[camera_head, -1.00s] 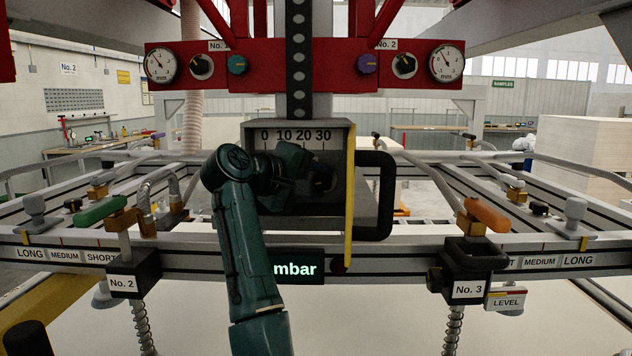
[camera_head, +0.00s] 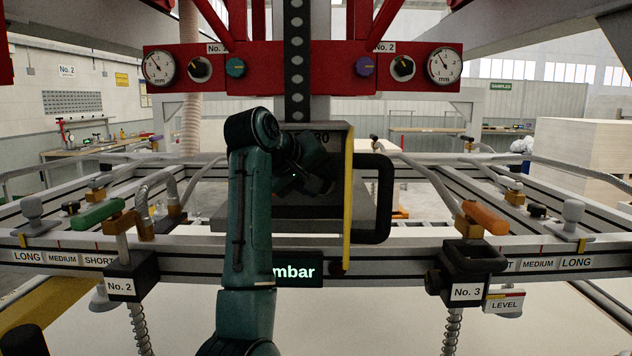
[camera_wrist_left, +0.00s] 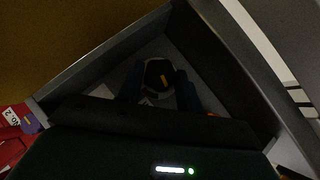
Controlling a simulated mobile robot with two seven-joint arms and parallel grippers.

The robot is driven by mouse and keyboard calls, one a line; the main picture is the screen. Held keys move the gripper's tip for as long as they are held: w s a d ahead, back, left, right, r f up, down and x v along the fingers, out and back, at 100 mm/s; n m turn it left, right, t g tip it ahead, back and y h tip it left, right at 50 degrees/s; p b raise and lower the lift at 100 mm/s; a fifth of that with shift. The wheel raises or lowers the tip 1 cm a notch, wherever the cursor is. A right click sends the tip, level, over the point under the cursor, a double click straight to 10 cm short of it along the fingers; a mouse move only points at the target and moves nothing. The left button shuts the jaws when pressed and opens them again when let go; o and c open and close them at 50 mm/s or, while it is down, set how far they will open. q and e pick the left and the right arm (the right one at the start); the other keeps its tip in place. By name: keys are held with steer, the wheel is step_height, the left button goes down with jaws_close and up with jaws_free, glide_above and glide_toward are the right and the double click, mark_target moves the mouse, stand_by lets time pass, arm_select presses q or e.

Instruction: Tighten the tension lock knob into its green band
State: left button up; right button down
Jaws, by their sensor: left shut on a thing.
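The tension lock knob (camera_wrist_left: 160,75) shows in the left wrist view as a small dark round knob with a yellow-orange pointer mark and a pale ring around its base. The blue-dark fingers of my left gripper (camera_wrist_left: 160,88) stand on either side of it, shut on it. In the head view my left gripper (camera_head: 312,182) is in front of the grey box with the scale (camera_head: 300,222), hiding the knob and most of the scale numbers. I cannot make out the green band in either view. My right gripper is not in view.
A yellow upright strip (camera_head: 349,200) and a black handle (camera_head: 383,200) stand just right of the box. A red panel with dials (camera_head: 300,72) is above it. A rail with a "mbar" display (camera_head: 294,271) runs below, with green (camera_head: 98,214) and orange (camera_head: 486,216) levers at the sides.

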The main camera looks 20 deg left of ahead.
arm_select(q)
steer(key=o, duration=1)
steer(key=v, duration=1.3)
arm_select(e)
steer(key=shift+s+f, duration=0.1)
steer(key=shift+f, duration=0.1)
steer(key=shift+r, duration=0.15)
